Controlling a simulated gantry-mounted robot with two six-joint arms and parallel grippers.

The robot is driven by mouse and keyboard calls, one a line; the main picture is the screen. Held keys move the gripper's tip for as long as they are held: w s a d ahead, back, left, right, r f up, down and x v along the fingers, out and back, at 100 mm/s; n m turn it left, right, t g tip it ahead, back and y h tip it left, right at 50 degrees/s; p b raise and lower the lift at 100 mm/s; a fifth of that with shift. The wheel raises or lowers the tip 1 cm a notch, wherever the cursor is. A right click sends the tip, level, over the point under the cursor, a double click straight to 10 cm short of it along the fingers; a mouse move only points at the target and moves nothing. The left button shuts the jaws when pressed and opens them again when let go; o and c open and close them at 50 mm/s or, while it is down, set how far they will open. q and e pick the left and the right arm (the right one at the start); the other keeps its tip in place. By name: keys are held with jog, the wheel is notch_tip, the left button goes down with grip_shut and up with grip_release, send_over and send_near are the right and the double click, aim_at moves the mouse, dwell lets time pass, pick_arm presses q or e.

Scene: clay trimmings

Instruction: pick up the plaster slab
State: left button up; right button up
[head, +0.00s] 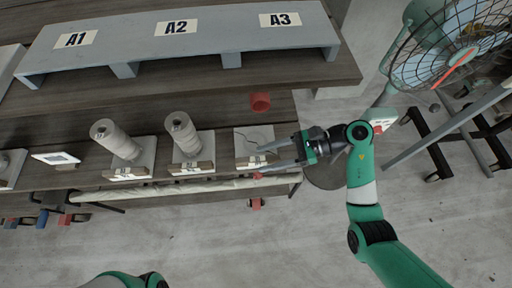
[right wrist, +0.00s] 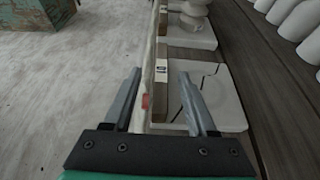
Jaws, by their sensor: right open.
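The plaster slab (head: 252,134) is a pale square plate with dark crack lines, near the right end of the table's front edge, with a labelled block along its front. In the right wrist view the cracked slab (right wrist: 224,88) lies partly behind the right finger. My right gripper (head: 259,163) is open and empty at the slab's front right. In the right wrist view its fingers (right wrist: 160,76) straddle the table's front edge: one overlaps the slab, the other is outside the edge. I cannot tell whether either touches. My left gripper is out of view.
Two slabs bearing pale ribbed cylinders (head: 119,141) (head: 184,135) stand to the left. A red cup-like object (head: 260,102) is behind the slab. A grey shelf marked A1 to A3 (head: 205,54) is at the back, and a caged fan (head: 450,45) at the right.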

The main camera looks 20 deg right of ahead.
jog(key=x, duration=0.3)
jog(key=shift+r, duration=0.1)
grip_shut()
dwell(1.3)
